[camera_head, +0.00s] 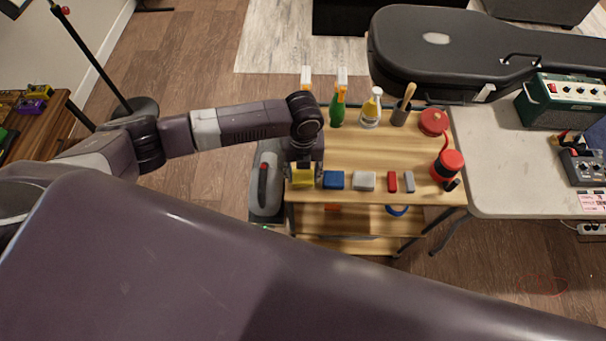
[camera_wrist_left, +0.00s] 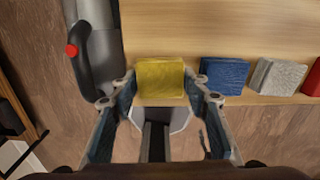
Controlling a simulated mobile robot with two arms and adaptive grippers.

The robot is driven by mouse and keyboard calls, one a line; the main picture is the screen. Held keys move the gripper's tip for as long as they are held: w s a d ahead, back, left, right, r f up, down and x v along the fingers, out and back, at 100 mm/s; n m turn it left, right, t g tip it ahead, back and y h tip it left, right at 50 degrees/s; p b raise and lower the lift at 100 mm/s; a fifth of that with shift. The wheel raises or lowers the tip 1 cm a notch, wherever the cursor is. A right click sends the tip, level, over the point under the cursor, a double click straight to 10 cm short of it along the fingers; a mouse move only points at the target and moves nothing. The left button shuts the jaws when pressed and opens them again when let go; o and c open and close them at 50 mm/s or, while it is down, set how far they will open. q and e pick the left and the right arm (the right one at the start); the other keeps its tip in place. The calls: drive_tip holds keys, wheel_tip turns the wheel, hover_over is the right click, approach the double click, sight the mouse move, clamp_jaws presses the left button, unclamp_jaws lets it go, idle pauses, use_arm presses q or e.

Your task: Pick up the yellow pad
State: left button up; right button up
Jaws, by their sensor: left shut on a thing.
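The yellow pad (camera_head: 302,177) is at the front left of the wooden cart top (camera_head: 362,153). It also shows in the left wrist view (camera_wrist_left: 160,80), where its front edge lies near the edge of the wood. My left gripper (camera_head: 303,182) comes down over the pad from above, with a finger at each side. In the left wrist view the fingertips of my left gripper (camera_wrist_left: 160,90) are shut on the pad's left and right sides. I cannot tell whether the pad is lifted off the wood. My right gripper is not in view.
A blue pad (camera_head: 334,180) sits close to the right of the yellow one, then a grey pad (camera_head: 364,181) and a red block (camera_head: 392,182). A green bottle (camera_head: 337,112) stands behind. A grey container with a red-tipped handle (camera_head: 266,183) is close on the left.

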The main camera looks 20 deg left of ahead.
sight(303, 175)
use_arm(q)
wheel_tip(303, 175, up, 19)
drive_tip(key=b, duration=0.2)
drive_tip(key=shift+r, duration=0.2)
drive_tip(key=shift+o, duration=0.7)
